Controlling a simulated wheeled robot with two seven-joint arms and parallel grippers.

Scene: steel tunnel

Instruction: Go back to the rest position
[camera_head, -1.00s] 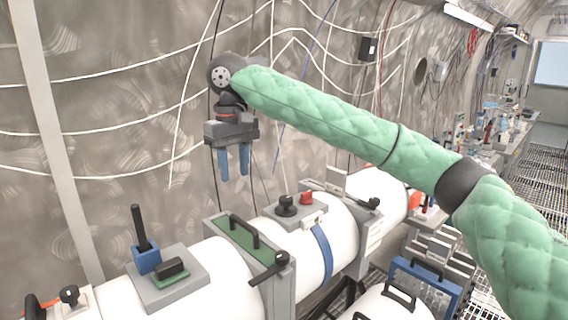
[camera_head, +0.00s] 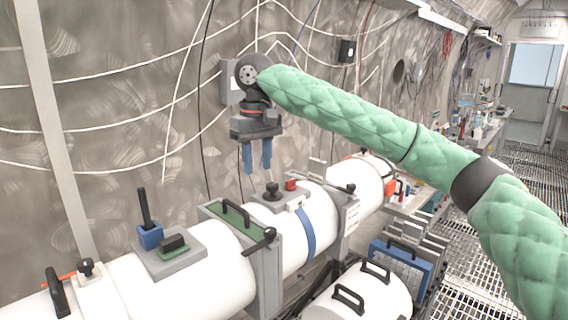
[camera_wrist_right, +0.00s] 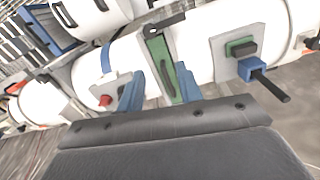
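My right gripper (camera_head: 257,157) hangs from my green padded arm in the head view, fingers pointing down. Its two blue fingers are apart with nothing between them, so it is open and empty. It is above the white pipe (camera_head: 223,262) and appears clear of it. In the right wrist view the open fingers (camera_wrist_right: 160,92) also show, with the pipe beyond them. My left gripper is not in view.
On the pipe are a clamp with a green plate (camera_head: 236,217), a blue socket with a black rod (camera_head: 150,236), a red button (camera_head: 290,184) and a blue band (camera_head: 305,235). A white cylinder with handles (camera_head: 350,302) lies at the front right. Grated floor (camera_head: 475,265) runs along the right.

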